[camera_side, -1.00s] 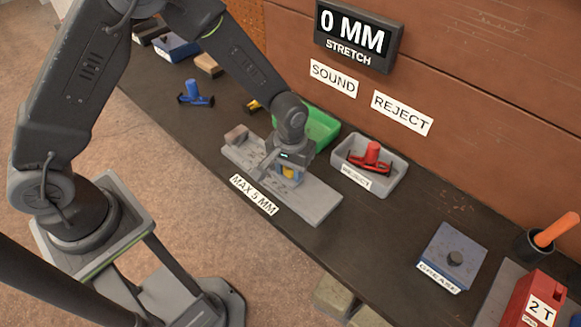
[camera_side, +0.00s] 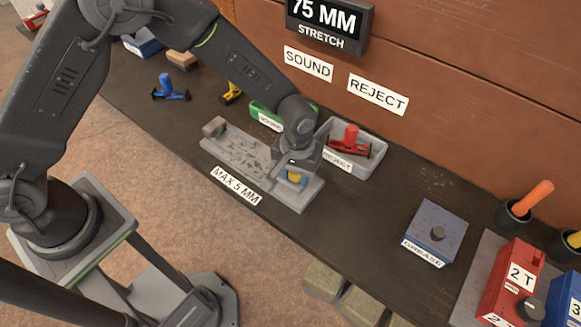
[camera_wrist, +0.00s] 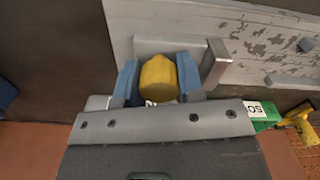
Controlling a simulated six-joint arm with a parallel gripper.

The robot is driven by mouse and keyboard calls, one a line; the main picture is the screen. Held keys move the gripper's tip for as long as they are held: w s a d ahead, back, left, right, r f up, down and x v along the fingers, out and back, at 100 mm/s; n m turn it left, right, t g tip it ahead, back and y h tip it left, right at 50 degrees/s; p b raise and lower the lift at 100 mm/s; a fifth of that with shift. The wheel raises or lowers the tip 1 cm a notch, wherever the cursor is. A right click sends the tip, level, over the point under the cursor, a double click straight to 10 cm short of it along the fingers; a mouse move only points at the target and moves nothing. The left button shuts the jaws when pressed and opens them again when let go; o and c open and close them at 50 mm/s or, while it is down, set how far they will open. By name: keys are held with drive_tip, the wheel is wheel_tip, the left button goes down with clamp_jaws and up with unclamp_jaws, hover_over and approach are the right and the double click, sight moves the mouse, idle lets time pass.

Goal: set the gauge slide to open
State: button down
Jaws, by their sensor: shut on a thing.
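The gauge (camera_side: 235,152) is a long grey plate with scuffed paint and a fixed block at its far left end. Its slide has a yellow knob (camera_side: 296,178) and sits toward the right end of the plate. My gripper (camera_side: 294,172) is at the slide. In the wrist view, the blue fingers of my gripper (camera_wrist: 157,80) are shut on the yellow knob (camera_wrist: 158,79), one on each side. A grey upright jaw (camera_wrist: 216,64) of the slide stands beside the knob.
A grey REJECT tray (camera_side: 340,166) holding a red part (camera_side: 349,142) stands close behind the gripper. A green tray (camera_side: 268,116) is partly hidden by my arm. Blue (camera_side: 170,88) and yellow (camera_side: 232,93) parts lie left. A grease box (camera_side: 436,232) stands right.

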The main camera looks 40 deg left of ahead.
drive_tip(key=shift+d+r, duration=0.1)
drive_tip(key=shift+d, duration=0.2)
drive_tip(key=c, duration=1)
unclamp_jaws()
wheel_tip(320, 180, up, 14)
drive_tip(key=shift+f, duration=0.15)
